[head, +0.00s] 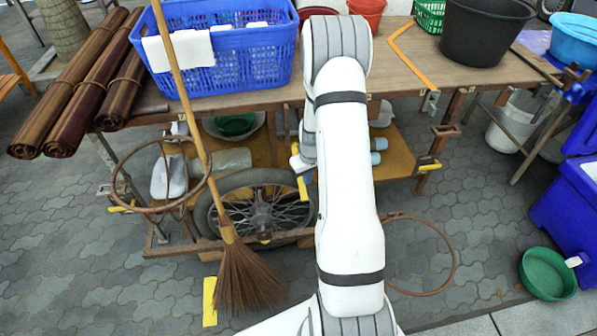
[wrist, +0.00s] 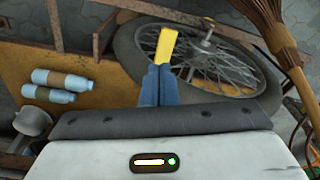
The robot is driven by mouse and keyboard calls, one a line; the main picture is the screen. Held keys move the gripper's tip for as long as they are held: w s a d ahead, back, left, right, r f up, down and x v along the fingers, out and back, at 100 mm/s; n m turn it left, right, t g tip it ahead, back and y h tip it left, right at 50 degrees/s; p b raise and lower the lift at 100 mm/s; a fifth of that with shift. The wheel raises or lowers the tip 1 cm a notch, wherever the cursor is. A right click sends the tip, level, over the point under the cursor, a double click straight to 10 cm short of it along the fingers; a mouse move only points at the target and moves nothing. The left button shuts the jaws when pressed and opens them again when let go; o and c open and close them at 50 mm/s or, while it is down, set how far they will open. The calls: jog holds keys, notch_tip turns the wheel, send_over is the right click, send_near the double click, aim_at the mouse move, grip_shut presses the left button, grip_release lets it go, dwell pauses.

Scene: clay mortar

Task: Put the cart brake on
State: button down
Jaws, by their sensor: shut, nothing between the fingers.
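The cart (head: 440,75) is a wooden-topped cart with a lower shelf and a spoked wheel (head: 235,200), also seen in the wrist view (wrist: 250,65). A yellow lever-like piece (head: 303,188) shows beside the wheel, likely the brake handle. It also shows in the wrist view (wrist: 167,45), just beyond my blue fingertips. My gripper (wrist: 157,70) is shut and empty, its fingers together. The fingertips look close to or against the yellow piece; I cannot tell whether they touch. In the head view my arm hides part of the wheel's right side and of the shelf.
A broom (head: 240,275) leans in front of the wheel. A rusty ring (head: 120,175) stands at left. Smaller yellow pieces show on the cart's left (head: 122,208) and right (head: 428,167). A blue basket (head: 225,75) stands on top. Paving at lower left is mostly clear.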

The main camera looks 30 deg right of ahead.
notch_tip(320, 180, up, 8)
jog(key=shift+s+f+p, duration=0.25)
jog(key=shift+s+p, duration=0.05)
jog(key=shift+s, duration=0.05)
jog(key=s+a+r+p, duration=0.35)
jog(key=a+r, duration=0.25)
jog(key=r, duration=0.5)
jog(key=s+a+r+p, duration=0.2)
jog(key=s+a+r, duration=0.3)
jog(key=r, duration=0.6)
jog(key=s+a+r+p, duration=0.2)
jog(key=s+a+r, duration=0.1)
jog(key=s+r, duration=0.2)
jog(key=s+a+r+t+p, duration=0.1)
jog(key=s+a+r+p, duration=0.1)
jog(key=s+r, duration=0.4)
jog(key=s+a, duration=0.1)
jog(key=s, duration=0.3)
jog(key=shift+a+r+m+p, duration=0.3)
jog(key=shift+a, duration=0.1)
